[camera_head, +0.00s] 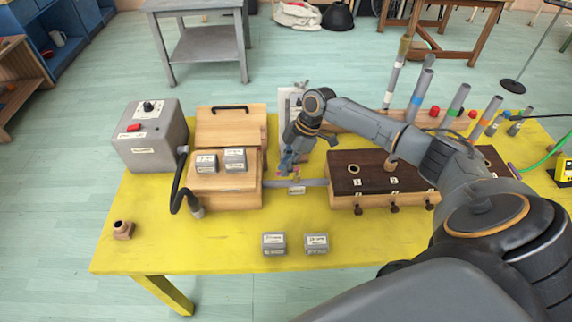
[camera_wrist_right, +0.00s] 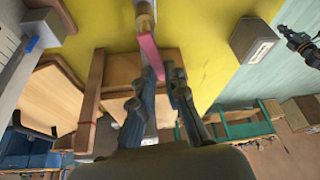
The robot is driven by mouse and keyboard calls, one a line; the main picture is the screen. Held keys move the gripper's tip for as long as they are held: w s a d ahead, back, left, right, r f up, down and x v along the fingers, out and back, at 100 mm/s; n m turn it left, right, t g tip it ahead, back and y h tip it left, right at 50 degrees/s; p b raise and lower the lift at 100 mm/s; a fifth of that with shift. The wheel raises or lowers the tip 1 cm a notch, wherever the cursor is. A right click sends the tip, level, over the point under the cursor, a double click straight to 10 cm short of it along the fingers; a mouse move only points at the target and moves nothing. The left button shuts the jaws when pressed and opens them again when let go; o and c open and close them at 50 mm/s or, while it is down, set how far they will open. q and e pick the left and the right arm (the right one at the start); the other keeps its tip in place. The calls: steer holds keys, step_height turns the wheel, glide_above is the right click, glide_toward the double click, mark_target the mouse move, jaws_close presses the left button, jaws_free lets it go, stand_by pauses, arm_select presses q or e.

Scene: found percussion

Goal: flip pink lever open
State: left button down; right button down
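The pink lever (camera_wrist_right: 151,55) shows in the right wrist view as a flat narrow strip, running from a tan fitting (camera_wrist_right: 144,15) toward my right gripper (camera_wrist_right: 163,78). The two fingers are apart, with the lever's free end between or just in front of their tips; I cannot tell if they touch it. In the head view my right gripper (camera_head: 288,163) points down above the short grey pipe (camera_head: 312,183) between the wooden box and the dark wooden chest. It hides most of the lever there. My left gripper is not in the head view.
The wooden box (camera_head: 233,198) stands left of my right gripper and the dark chest (camera_head: 345,170) right of it. A grey control box (camera_head: 150,143) is at the left. Two small grey blocks (camera_head: 273,243) (camera_head: 316,243) lie in front. The yellow table's (camera_head: 200,250) front left is mostly clear.

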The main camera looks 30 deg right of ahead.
steer(key=shift+w+r+m+t+p, duration=0.15)
steer(key=shift+r+m+t+p, duration=0.15)
steer(key=shift+m+p, duration=0.75)
steer(key=shift+w+d+f+m+p, duration=0.15)
steer(key=shift+m+p, duration=0.1)
steer(key=shift+p, duration=0.15)
steer(key=shift+w+f+m+t, duration=0.1)
steer(key=shift+w+m+t, duration=0.05)
steer(key=shift+m+t, duration=0.15)
steer(key=c, duration=1.4)
jaws_free()
steer(key=shift+o, duration=0.2)
steer(key=shift+d+h, duration=0.1)
steer(key=shift+h, duration=0.2)
